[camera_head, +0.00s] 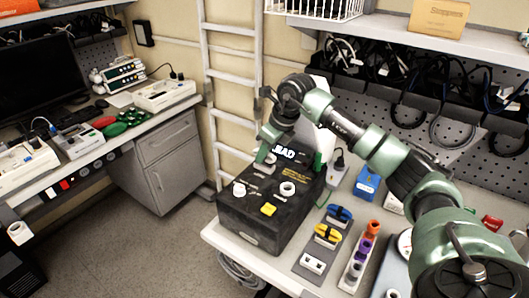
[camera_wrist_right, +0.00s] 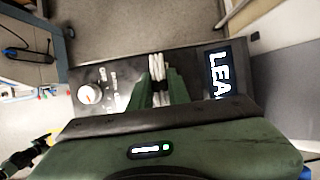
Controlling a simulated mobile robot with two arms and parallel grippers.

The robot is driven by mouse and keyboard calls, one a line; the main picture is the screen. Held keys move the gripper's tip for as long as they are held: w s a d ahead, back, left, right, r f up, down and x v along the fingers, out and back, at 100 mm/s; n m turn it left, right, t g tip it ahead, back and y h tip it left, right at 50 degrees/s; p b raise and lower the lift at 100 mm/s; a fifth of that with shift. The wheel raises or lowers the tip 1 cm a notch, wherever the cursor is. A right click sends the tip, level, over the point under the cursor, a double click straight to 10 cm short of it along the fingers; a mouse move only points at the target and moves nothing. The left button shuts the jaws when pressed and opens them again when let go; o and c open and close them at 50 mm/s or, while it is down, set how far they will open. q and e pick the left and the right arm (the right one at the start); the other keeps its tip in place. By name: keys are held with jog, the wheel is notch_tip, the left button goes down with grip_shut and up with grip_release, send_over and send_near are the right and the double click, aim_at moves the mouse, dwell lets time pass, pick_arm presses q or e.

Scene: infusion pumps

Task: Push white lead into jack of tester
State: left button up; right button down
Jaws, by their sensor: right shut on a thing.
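The black tester (camera_head: 240,217) stands on the white bench, with a white knob, a yellow button and a lit display (camera_head: 287,153) on its top. In the wrist view the tester's panel (camera_wrist_right: 112,75) shows the knob at left and the display, reading "LEA", at right. My right gripper (camera_head: 266,158) is over the tester's top, beside the display. In the wrist view its green fingers are shut on the white lead (camera_wrist_right: 157,65), which shows as white strands between them. The jack and the lead's tip are hidden by the fingers, so I cannot tell whether they touch. My left gripper is out of view.
Right of the tester are a grey holder (camera_head: 312,262) with yellow and blue clips, a rack of orange and purple pieces (camera_head: 362,250) and a blue box (camera_head: 367,182). A ladder (camera_head: 233,85) stands behind left.

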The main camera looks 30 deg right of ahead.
jog(key=c, duration=1.3)
grip_release()
jog(key=shift+o, duration=0.2)
jog(key=o, duration=0.8)
notch_tip(320, 180, up, 7)
jog(key=p, duration=0.5)
